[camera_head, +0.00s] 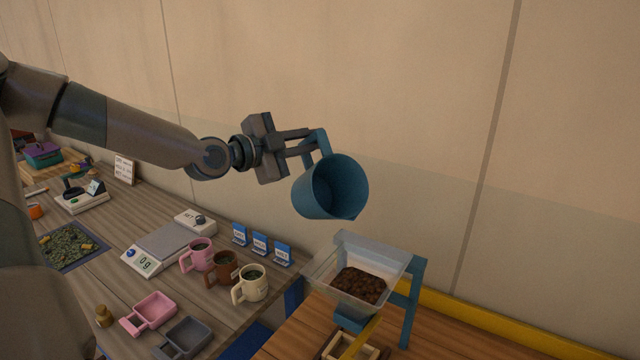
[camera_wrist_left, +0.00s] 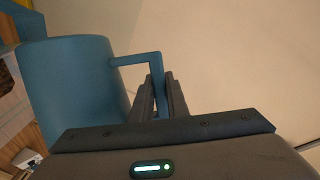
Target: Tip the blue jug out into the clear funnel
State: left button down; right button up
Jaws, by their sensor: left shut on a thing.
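The blue jug (camera_head: 332,187) is in the air above the clear funnel, tilted so its open mouth faces the head camera and down. Its inside looks empty. My left gripper (camera_head: 308,143) is shut on the jug's handle; the left wrist view shows the fingers at the handle (camera_wrist_left: 150,62) and the jug's side (camera_wrist_left: 72,85). The clear funnel (camera_head: 320,265) stands on a blue frame (camera_head: 411,307) below the jug and holds a heap of dark brown beans (camera_head: 360,285). Jug and funnel are apart. My right gripper is not in view.
Left of the funnel, pink, brown and cream mugs (camera_head: 251,288) stand on the wooden table before small blue cards (camera_head: 282,254). A scale (camera_head: 160,249), pink scoop (camera_head: 150,313) and grey scoop (camera_head: 184,338) lie further left. A wooden tray (camera_head: 333,350) sits below the funnel. The wall is close behind.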

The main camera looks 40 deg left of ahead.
aim_at(300, 144)
pick_arm(q)
jog(key=shift+w+a+n, duration=0.15)
jog(key=shift+a+n, duration=0.15)
jog(key=shift+a, duration=0.2)
jog(key=shift+d+f, duration=0.1)
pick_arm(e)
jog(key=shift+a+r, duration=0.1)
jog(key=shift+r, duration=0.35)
pick_arm(q)
jog(key=shift+w+a+f+n+h, duration=0.2)
jog(key=shift+a+f+n, duration=0.2)
jog(key=shift+a+n, duration=0.25)
jog(key=shift+w+a+f+n+h, duration=0.15)
jog(key=shift+a+f+n, duration=0.3)
jog(key=shift+n, duration=0.3)
jog(key=shift+d, duration=0.1)
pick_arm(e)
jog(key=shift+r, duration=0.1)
